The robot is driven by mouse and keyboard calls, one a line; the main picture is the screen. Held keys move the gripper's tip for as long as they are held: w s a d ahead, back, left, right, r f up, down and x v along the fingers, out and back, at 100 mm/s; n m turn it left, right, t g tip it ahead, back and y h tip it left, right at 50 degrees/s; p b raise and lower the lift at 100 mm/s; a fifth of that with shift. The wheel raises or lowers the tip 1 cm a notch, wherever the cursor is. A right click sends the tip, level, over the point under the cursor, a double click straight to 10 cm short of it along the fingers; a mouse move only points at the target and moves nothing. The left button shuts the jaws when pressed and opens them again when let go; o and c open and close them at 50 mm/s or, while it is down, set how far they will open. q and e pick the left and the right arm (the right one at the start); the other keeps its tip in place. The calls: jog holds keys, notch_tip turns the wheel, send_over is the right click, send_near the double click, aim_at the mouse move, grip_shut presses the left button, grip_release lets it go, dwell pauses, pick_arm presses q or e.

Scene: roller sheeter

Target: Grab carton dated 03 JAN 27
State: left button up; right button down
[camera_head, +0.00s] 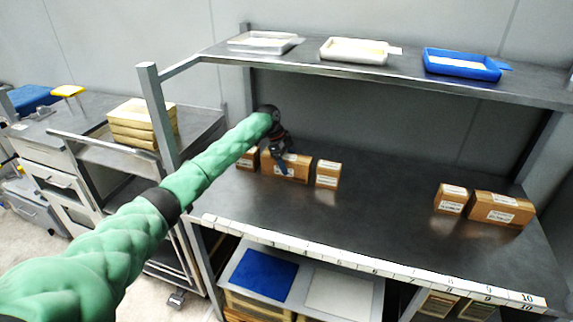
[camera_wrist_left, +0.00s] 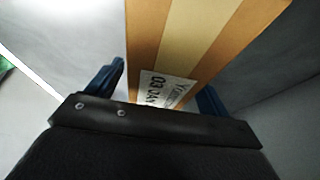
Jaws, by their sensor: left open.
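A brown carton (camera_wrist_left: 205,40) with a tan tape band fills the middle of the left wrist view. Its white label (camera_wrist_left: 163,90) reads "03 JAN"; the rest of the date is hidden by my gripper. My left gripper (camera_wrist_left: 164,78) is open, one blue finger on each side of this carton. In the head view my left gripper (camera_head: 283,168) is in front of the wide middle carton (camera_head: 297,168) of the left group on the shelf. A small carton (camera_head: 247,160) stands to its left and another small carton (camera_head: 328,175) to its right. My right gripper is not in view.
Two more cartons, a small one (camera_head: 451,199) and a wide one (camera_head: 500,209), stand at the shelf's right. The shelf between the groups is clear. An upper shelf (camera_head: 390,75) with trays overhangs, and a post (camera_head: 158,110) stands at left. A numbered strip (camera_head: 370,265) edges the front.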

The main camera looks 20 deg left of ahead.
pick_arm(q)
jog(key=shift+d+f, duration=0.1)
jog(key=shift+f, duration=0.1)
jog(key=c, duration=1.1)
jog(key=shift+c, duration=0.8)
jog(key=shift+r, duration=0.15)
